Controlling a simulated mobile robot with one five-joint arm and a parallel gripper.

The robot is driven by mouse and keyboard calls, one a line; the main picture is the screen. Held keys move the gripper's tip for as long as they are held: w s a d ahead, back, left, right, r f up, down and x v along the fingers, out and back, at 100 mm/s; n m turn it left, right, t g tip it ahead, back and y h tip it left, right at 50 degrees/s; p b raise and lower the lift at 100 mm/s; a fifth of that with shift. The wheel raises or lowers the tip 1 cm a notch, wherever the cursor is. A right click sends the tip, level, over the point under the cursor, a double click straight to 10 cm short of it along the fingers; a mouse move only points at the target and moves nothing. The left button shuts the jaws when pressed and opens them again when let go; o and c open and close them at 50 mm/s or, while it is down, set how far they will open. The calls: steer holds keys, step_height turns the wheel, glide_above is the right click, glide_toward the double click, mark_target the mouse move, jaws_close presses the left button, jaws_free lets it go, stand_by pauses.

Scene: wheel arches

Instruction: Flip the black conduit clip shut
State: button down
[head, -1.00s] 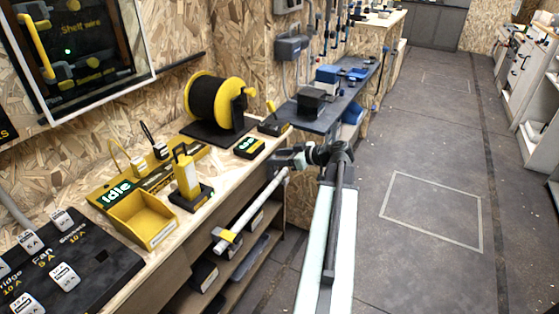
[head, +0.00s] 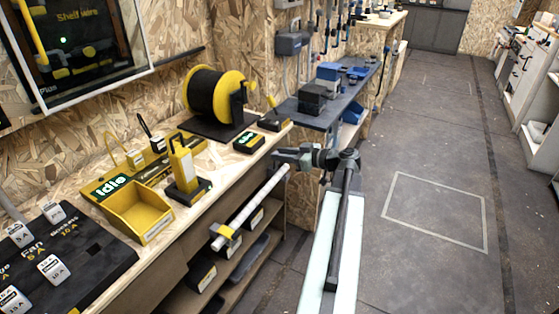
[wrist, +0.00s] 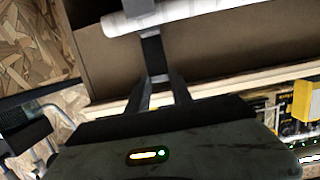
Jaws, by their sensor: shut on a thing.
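The white conduit (head: 253,205) runs along the front of the workbench, below its top edge. It crosses the top of the wrist view (wrist: 190,10). A dark strap-like piece, which looks like the black conduit clip (wrist: 154,52), hangs from the conduit and stands out from it towards my gripper. My gripper (wrist: 158,80) is shut on this piece near its free end. In the head view my gripper (head: 281,157) is at the conduit's far end, where the clip is too small and covered to make out. The clip's latch is not clear in either view.
A yellow bin (head: 140,212) and a cable spool (head: 214,98) stand on the bench (head: 205,205). Shelves with dark bins (head: 205,272) lie below. The floor (head: 430,150) to the right is clear.

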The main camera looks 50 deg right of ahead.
steer(key=s+f+t+b, duration=0.1)
steer(key=t+b, duration=0.2)
steer(key=b, duration=0.3)
steer(key=s+f+t+y+b, duration=0.1)
steer(key=t+b, duration=0.1)
steer(key=b, duration=0.5)
steer(key=s+d+f+t+y+b, duration=0.1)
steer(key=s+f+t+b, duration=0.1)
steer(key=b, duration=0.5)
steer(key=shift+t, duration=0.8)
steer(key=shift+r, duration=0.15)
steer(key=c, duration=1.1)
jaws_free()
